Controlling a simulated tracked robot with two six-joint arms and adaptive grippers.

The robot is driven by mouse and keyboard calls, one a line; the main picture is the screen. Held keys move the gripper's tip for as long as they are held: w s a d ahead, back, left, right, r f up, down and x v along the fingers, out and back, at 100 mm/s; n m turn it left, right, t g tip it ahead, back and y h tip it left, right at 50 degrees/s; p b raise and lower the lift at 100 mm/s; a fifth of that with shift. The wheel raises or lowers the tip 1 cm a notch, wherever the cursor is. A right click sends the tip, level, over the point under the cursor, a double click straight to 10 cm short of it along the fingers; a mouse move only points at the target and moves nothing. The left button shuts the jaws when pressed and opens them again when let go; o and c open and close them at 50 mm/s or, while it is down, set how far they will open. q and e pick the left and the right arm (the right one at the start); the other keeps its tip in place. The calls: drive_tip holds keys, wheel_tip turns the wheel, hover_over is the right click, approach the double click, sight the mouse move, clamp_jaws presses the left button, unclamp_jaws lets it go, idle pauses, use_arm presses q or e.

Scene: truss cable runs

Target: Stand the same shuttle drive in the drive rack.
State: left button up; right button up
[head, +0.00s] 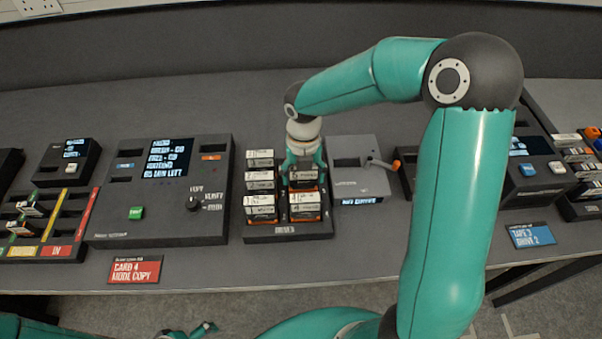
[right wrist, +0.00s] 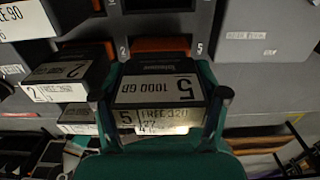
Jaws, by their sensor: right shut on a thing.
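The drive rack (head: 286,238) stands mid-table with drives in two columns. My right gripper (head: 304,172) reaches down over its right column. It is shut on a dark drive (head: 305,178) with a white label; in the right wrist view this drive (right wrist: 160,90) reads 5, 1000 GB and FREE 320. It is upright in the head view, between the jaws. I cannot tell whether its base is seated in the rack. Another drive (right wrist: 62,80) marked 2 is beside it. A part of my left gripper (head: 206,328) shows low in the head view, apart from the rack; its jaws are unclear.
Left of the rack is a console (head: 160,190) with a screen and a knob. To the right is a grey unit (head: 358,180) with an orange-tipped lever (head: 382,164). Table behind the rack is clear.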

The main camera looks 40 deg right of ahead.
drive_tip(key=shift+f+b, duration=0.7)
drive_tip(key=shift+f, duration=0.6)
idle(1.0)
drive_tip(key=o, duration=1.5)
wheel_tip(320, 180, up, 8)
drive_tip(key=p, duration=0.7)
drive_tip(key=shift+s+f, duration=0.1)
drive_tip(key=shift+f, duration=0.1)
drive_tip(key=shift+f, duration=0.1)
